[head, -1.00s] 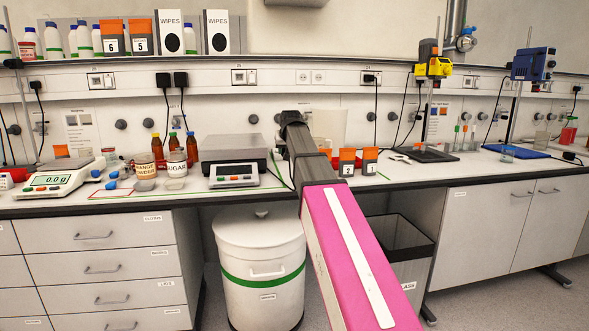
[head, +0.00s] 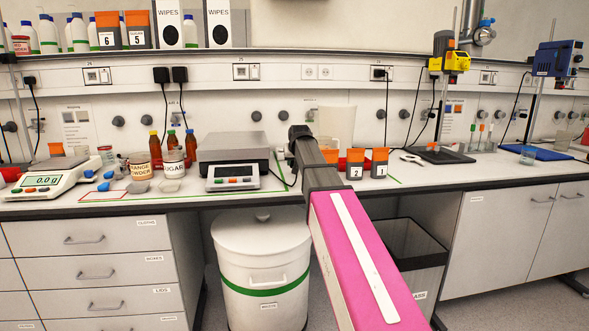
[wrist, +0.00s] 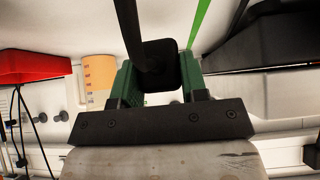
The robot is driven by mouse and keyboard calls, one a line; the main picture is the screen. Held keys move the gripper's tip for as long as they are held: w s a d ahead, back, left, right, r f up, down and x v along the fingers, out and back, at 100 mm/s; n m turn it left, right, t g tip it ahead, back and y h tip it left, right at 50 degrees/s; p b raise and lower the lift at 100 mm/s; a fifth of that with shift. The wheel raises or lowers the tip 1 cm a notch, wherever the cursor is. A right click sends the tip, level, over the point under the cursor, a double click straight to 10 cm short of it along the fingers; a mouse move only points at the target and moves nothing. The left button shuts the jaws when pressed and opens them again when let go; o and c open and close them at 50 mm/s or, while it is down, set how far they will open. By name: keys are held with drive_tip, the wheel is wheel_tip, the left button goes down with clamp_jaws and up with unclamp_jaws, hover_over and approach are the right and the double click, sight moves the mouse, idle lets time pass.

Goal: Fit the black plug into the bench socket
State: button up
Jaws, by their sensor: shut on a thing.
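In the wrist view my gripper (wrist: 157,82) has its green fingers shut on the black plug (wrist: 165,78). The plug's square dark body lies between the fingers, and its black cord runs up out of the picture. In the head view my arm hides the plug and the fingers; the dark end of my arm is over the bench, right of the balance. A white double socket (head: 317,72) with nothing in it is on the wall rail behind. I cannot tell whether it is the bench socket. The plug appears apart from any socket.
A grey balance (head: 233,152) stands left of my arm. Orange-topped boxes (head: 367,163) and a white container (head: 337,127) stand close to its right. Other black plugs (head: 170,75) sit in the rail. A red tray (wrist: 30,65) shows in the wrist view.

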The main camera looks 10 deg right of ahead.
drive_tip(key=shift+f, duration=1.55)
drive_tip(key=shift+f, duration=0.3)
drive_tip(key=o, duration=1.1)
drive_tip(key=shift+r, duration=0.25)
drive_tip(key=shift+s+r, duration=0.25)
drive_tip(key=shift+r, duration=0.05)
drive_tip(key=v, duration=1.1)
drive_tip(key=shift+s+r, duration=0.15)
